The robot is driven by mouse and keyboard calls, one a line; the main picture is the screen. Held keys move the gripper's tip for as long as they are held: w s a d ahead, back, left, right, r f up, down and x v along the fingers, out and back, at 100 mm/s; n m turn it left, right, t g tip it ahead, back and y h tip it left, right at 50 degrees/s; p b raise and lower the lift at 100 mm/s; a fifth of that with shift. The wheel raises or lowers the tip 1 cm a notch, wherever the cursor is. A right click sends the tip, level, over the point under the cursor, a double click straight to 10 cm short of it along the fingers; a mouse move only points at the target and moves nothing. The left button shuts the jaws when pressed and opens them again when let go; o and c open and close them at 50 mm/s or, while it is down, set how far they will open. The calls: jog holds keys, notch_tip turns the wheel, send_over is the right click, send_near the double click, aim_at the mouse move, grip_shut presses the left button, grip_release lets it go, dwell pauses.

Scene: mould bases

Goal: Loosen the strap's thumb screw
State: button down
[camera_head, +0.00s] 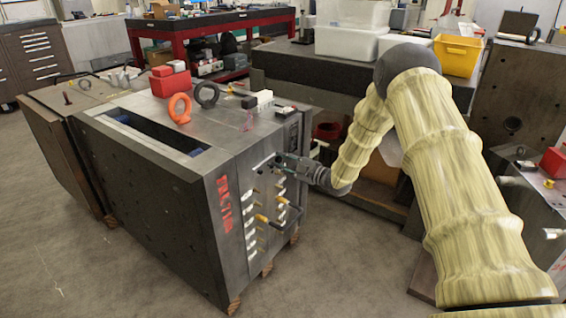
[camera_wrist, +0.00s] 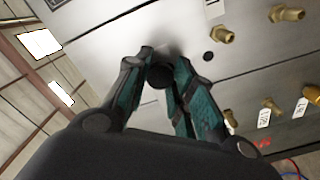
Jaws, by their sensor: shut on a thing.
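The mould base (camera_head: 150,190) is a large grey steel block on the floor at centre left, marked in red. My gripper (camera_head: 280,159) is at the upper part of its fitting-covered side face, reaching in from the right. In the wrist view the two teal fingers of my gripper (camera_wrist: 163,58) are closed around a small dark round knob (camera_wrist: 160,76), which looks like the thumb screw. The knob lies close to the pale metal face and is partly hidden by the fingers. I cannot make out the strap clearly in either view.
Brass fittings (camera_wrist: 222,34) stick out of the face beside my fingers, with more below. An orange lifting ring (camera_head: 180,108) and a red block (camera_head: 170,82) sit on top of the mould. A dark table with white bins (camera_head: 350,45) stands behind. The floor in front is clear.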

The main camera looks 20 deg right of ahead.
jog(key=shift+w+d, duration=0.1)
jog(key=c, duration=1.2)
grip_release()
jog(key=shift+f, duration=0.1)
jog(key=shift+o, duration=0.2)
jog(key=v, duration=1.2)
